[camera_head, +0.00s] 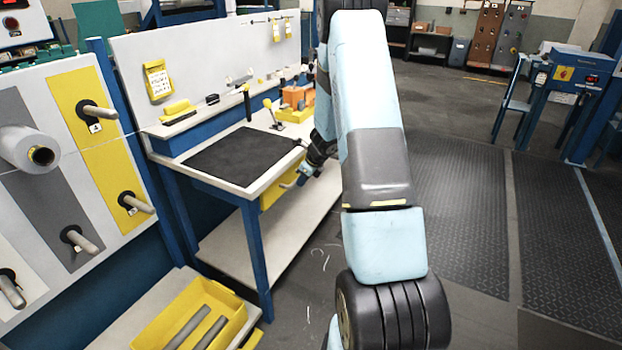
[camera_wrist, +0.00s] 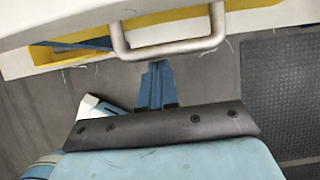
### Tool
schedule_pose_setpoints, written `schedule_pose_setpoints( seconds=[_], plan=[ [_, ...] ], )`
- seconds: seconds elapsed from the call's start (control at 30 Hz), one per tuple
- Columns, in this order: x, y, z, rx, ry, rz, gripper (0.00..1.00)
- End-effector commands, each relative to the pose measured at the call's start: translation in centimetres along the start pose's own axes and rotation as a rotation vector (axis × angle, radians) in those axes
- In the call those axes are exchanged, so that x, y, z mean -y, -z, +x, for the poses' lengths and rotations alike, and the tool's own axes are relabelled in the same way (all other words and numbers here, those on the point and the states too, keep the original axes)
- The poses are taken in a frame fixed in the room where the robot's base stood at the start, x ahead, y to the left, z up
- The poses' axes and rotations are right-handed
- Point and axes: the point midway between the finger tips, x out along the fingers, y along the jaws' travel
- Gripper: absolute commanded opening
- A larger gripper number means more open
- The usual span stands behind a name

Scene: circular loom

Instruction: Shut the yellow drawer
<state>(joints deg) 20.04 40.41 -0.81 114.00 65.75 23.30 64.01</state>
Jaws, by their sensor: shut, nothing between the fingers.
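My gripper (camera_head: 302,180) is beside the handle, partly hidden by my arm. In the wrist view my gripper (camera_wrist: 155,68) shows as narrow blue fingers, shut and empty, with the tips close to the handle; contact is unclear.
The workbench (camera_head: 256,184) carries a black mat (camera_head: 238,156), orange boxes (camera_head: 296,98) and small tools. A lower shelf (camera_head: 232,248) lies beneath. A yellow bin (camera_head: 205,310) with grey rods stands at front left. A peg panel (camera_head: 65,150) stands at left.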

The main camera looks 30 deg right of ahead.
Motion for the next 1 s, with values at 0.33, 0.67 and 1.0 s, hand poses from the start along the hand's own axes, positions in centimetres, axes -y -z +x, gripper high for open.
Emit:
schedule_pose_setpoints(
  seconds=[0.33, 0.67, 1.0],
  plan=[
    [-0.4, 0.2, 0.0, 0.014, -0.012, -0.013, 0.00],
    [0.3, 2.4, -4.0, 0.006, -0.004, -0.013, 0.00],
    [0.5, 2.7, -9.2, 0.003, -0.003, -0.009, 0.00]
  ],
)
